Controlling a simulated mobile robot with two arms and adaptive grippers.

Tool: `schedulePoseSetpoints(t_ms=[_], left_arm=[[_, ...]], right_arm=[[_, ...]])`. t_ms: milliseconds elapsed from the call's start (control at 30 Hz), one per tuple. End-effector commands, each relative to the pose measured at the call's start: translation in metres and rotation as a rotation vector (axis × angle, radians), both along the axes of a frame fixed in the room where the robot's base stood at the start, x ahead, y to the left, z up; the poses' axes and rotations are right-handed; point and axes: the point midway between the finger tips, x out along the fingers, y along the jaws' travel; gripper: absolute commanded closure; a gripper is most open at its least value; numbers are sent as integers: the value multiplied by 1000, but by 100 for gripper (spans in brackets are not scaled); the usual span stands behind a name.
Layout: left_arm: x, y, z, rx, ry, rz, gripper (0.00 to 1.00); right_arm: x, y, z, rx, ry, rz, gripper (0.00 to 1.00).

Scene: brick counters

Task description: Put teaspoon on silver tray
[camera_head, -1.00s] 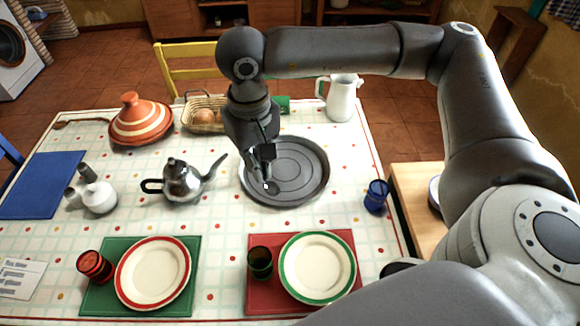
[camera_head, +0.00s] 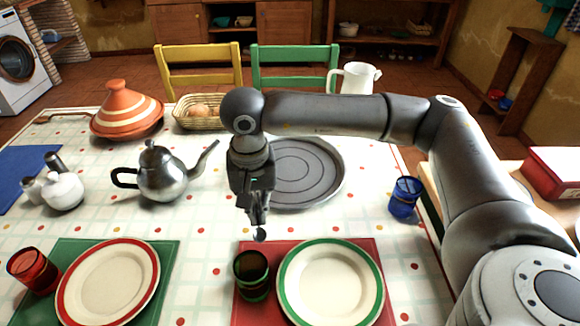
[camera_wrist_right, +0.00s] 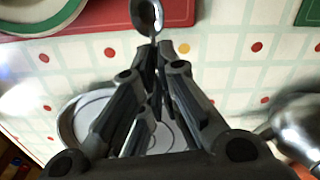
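The round silver tray (camera_head: 312,170) lies on the table in the middle of the head view; it also shows below the fingers in the right wrist view (camera_wrist_right: 74,118). My right gripper (camera_head: 257,207) is at the tray's front left edge, pointing down. It is shut on the teaspoon (camera_head: 260,235), whose bowl sticks out past the fingertips; the bowl also shows in the right wrist view (camera_wrist_right: 146,16). The handle is mostly hidden between the fingers. The spoon looks held above the cloth, but its height is hard to tell. My left gripper is not in view.
A metal teapot (camera_head: 160,178) stands left of the gripper. A dark green glass (camera_head: 250,278) and a green-rimmed plate (camera_head: 330,285) are in front. A blue glass (camera_head: 405,198) stands to the right. A bread basket (camera_head: 200,112) and a tagine (camera_head: 125,112) are behind left.

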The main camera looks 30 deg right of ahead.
Motion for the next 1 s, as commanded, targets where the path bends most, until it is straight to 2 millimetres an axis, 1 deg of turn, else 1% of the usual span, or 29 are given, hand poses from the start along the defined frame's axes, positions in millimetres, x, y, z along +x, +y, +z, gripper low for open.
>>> schedulePoseSetpoints(t_ms=[100,267,500,600,700,800,933,1000], left_arm=[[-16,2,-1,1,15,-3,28],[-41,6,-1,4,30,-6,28],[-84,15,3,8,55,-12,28],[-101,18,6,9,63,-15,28],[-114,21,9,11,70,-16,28],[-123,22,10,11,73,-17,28],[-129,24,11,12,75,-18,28],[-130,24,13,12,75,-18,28]], right_arm=[[2,4,13,2,-1,-249,100],[5,6,32,5,-5,-606,100],[7,7,60,10,-4,-1149,100],[8,7,69,10,-3,-1351,100],[8,6,75,10,-3,-1516,100],[8,5,79,9,0,-1633,100],[9,2,80,9,0,-1713,100],[12,-5,77,6,0,-1733,100]])
